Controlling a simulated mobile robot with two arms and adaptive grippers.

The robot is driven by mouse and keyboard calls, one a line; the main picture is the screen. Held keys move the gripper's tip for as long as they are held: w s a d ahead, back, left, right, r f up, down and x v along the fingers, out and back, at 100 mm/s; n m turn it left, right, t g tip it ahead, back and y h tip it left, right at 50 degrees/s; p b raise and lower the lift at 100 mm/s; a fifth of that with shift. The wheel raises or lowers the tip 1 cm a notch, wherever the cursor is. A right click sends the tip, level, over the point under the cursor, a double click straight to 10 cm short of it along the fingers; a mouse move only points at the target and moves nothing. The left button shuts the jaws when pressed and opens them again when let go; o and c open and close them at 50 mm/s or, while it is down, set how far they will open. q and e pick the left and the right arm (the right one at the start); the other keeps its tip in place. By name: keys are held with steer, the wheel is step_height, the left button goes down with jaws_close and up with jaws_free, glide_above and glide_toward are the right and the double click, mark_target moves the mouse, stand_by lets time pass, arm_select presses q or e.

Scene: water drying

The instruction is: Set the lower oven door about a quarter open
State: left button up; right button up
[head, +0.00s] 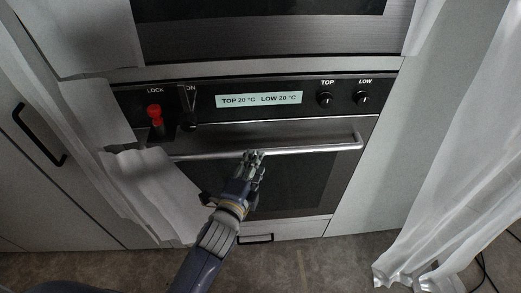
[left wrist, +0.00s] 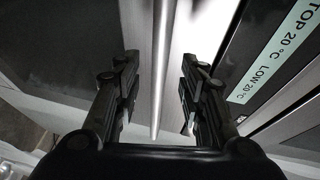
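The lower oven door (head: 297,186) has a dark window and looks closed in the head view. Its silver handle bar (head: 320,149) runs across the top of the door. My left gripper (head: 254,156) is at the handle, near the middle of the bar, and hides a short stretch of it. In the left wrist view the gripper (left wrist: 160,68) is open, with one finger on each side of the handle bar (left wrist: 160,80); I see gaps between the bar and both fingers. My right gripper is not in view.
Above the door is a control panel with a display (head: 259,99), a red lock lever (head: 154,112), a black switch (head: 189,119) and two knobs (head: 326,99). White sheets hang at left and right; one sheet (head: 158,185) covers the door's left side. A drawer handle (head: 256,239) is below.

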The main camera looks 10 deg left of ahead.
arm_select(q)
steer(key=shift+p+x, duration=0.4)
steer(key=shift+x, duration=2.75)
jaws_close()
